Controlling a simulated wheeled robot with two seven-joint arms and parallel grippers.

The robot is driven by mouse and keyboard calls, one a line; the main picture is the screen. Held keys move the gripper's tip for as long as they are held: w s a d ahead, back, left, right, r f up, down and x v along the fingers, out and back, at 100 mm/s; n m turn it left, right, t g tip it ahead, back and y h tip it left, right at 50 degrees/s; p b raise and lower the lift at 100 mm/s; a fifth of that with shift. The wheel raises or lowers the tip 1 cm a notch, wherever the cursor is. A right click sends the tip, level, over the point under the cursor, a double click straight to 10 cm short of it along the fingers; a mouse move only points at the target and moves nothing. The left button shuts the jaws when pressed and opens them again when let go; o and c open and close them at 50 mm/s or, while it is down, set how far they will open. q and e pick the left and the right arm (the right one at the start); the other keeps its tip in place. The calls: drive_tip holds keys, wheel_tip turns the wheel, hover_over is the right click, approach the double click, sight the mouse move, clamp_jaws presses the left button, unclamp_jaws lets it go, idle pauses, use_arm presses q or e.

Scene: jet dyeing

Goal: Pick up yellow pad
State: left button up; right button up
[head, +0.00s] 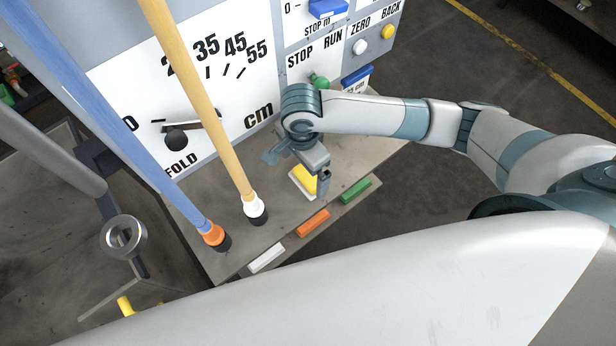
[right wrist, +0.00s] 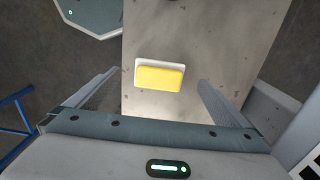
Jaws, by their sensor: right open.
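The yellow pad (head: 306,179) lies on the grey ledge below the machine panel, partly hidden behind my right gripper in the head view. In the right wrist view the yellow pad (right wrist: 160,76) sits on a white base, ahead of the fingers and roughly between their lines. My right gripper (head: 300,172) is open and empty, above the ledge close to the pad. In the right wrist view its two fingers (right wrist: 150,90) are spread wide and apart from the pad. My left gripper is not in view.
White (head: 267,257), orange (head: 312,222) and green (head: 356,190) blocks line the ledge's front edge. A blue pole (head: 120,130) and a tan pole (head: 205,90) stand left of the pad. The panel (head: 250,70) with knobs and buttons rises behind.

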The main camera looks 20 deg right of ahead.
sight(305, 178)
drive_tip(key=shift+f, duration=0.1)
drive_tip(key=shift+d+f, duration=0.1)
drive_tip(key=shift+f, duration=0.15)
drive_tip(key=shift+w+d+f+p, duration=0.15)
drive_tip(key=shift+f+p, duration=0.7)
drive_tip(key=shift+f, duration=1.4)
drive_tip(key=shift+c, duration=0.6)
drive_tip(key=c, duration=1)
